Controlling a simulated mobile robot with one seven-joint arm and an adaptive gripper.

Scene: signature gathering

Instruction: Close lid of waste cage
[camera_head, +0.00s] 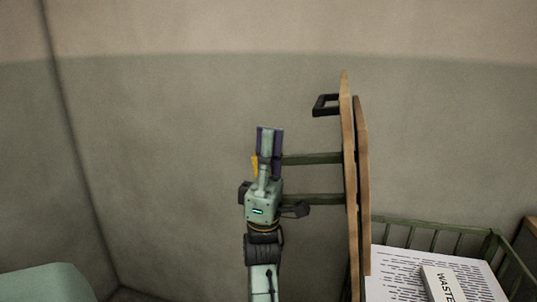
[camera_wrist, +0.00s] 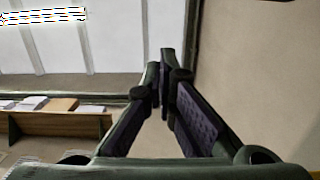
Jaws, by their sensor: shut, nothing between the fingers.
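The waste cage (camera_head: 457,226) is a green barred container at the lower right of the head view. Its wooden lid (camera_head: 351,190) stands upright and open, seen nearly edge-on at the cage's left side. A black handle (camera_head: 325,104) sticks out to the left near the lid's top. Green bars (camera_head: 315,158) run left from the lid and pass behind my gripper in the picture. My gripper (camera_head: 270,133) is shut and empty, pointing up, left of the lid and apart from its boards. In the wrist view its fingers (camera_wrist: 165,85) meet at the tips; the lid is not clearly identifiable there.
Printed papers (camera_head: 400,268) and a white block marked WASTE (camera_head: 441,284) lie in the cage. A pale green rounded object (camera_head: 45,284) is at the lower left. The wrist view shows a wooden bench (camera_wrist: 60,122) with papers. The wall left of my gripper is bare.

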